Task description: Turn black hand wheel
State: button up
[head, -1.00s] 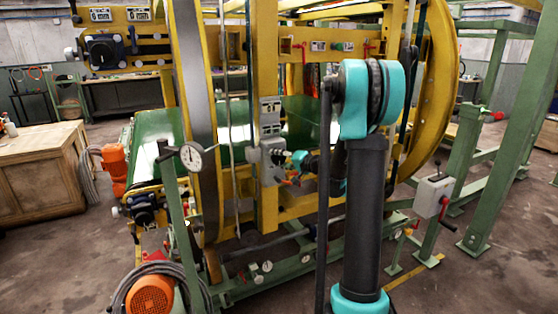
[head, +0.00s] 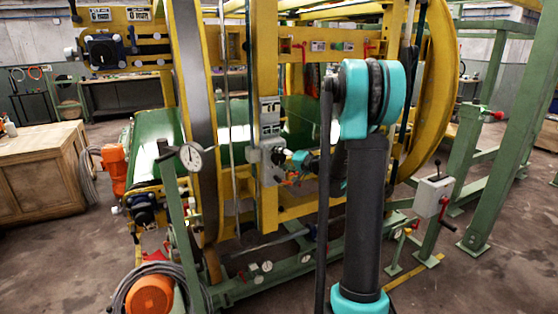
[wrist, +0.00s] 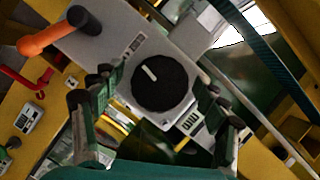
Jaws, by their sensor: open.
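The black hand wheel (wrist: 160,82) is a round dark disc with a short white bar on its face, mounted on a grey box (wrist: 117,40) in the wrist view. My gripper (wrist: 155,88) is open, its dark jointed fingers at the left and right of the wheel in the picture. They look apart from the wheel; the depth gap is hard to tell. In the head view my gripper (head: 291,158) is small beside the grey box (head: 268,160) on the yellow post. The wheel cannot be made out there.
An orange-and-black handle (wrist: 52,34) sticks out at the upper left of the wrist view. A red lever (wrist: 20,80) is lower left.

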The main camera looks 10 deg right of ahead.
jog(key=v, duration=1.1)
jog(key=shift+s+d, duration=0.2)
jog(key=shift+s, duration=0.1)
jog(key=s+a+f+n+g+h, duration=0.25)
jog(key=s+a+f, duration=0.2)
jog(key=s, duration=0.35)
jog(key=s+a+f+n+g+h, duration=0.1)
jog(key=s+a+f+g, duration=0.25)
jog(key=s+f, duration=0.35)
jog(key=s+d+f+g+h, duration=0.1)
jog(key=s+d+f+h, duration=0.1)
jog(key=s, duration=0.7)
jog(key=s+d+f+n+g+h, duration=0.1)
jog(key=s+d+f+h, duration=0.2)
jog(key=s, duration=0.5)
jog(key=shift+s+f+h, duration=0.35)
jog(key=shift+f+h, duration=0.3)
jog(key=shift+f, duration=0.15)
jog(key=shift+n, duration=0.25)
jog(key=shift+c, duration=0.6)
